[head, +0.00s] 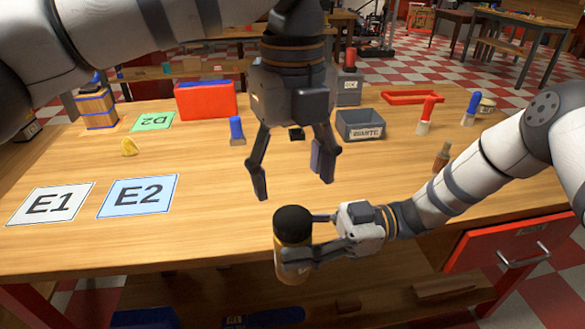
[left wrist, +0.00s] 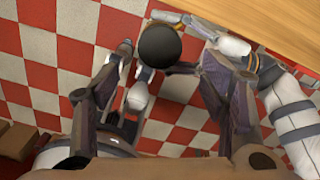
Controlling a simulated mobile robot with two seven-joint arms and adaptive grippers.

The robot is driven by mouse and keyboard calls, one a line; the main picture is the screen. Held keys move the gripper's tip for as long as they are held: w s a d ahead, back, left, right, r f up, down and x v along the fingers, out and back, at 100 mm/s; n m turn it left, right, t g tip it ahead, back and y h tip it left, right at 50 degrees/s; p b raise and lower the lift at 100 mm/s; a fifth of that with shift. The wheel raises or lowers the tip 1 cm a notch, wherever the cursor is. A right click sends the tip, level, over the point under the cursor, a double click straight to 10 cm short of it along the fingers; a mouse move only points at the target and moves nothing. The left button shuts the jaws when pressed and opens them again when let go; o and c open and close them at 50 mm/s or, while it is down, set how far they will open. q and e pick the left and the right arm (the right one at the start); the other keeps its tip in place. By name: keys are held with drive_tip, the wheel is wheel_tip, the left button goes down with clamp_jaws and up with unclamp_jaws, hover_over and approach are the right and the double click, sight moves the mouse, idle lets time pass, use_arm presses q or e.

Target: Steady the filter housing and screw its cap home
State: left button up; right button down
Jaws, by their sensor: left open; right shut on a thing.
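The filter housing (head: 291,272) is a tan upright cylinder at the table's front edge, partly covered by my right gripper's fingers. Its black, rounded cap (head: 294,221) sits on top; whether it is fully seated cannot be told. My right gripper (head: 301,244) comes from the right and is shut on the housing below the cap. My left gripper (head: 293,188) points down above the cap, fingers spread wide and empty. In the left wrist view the cap (left wrist: 160,46) shows between and beyond the left fingertips, apart from them.
On the table (head: 200,218) stand a grey labelled bin (head: 360,125), a red bin (head: 207,101), a blue-topped item (head: 237,131) and a small brown bottle (head: 441,157). Cards E1 (head: 50,204) and E2 (head: 138,196) lie left. A red drawer (head: 515,248) is at front right.

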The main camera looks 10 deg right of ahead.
sight(292, 218)
use_arm(q)
drive_tip(key=shift+n, duration=0.3)
wheel_tip(292, 218, down, 8)
idle(0.5)
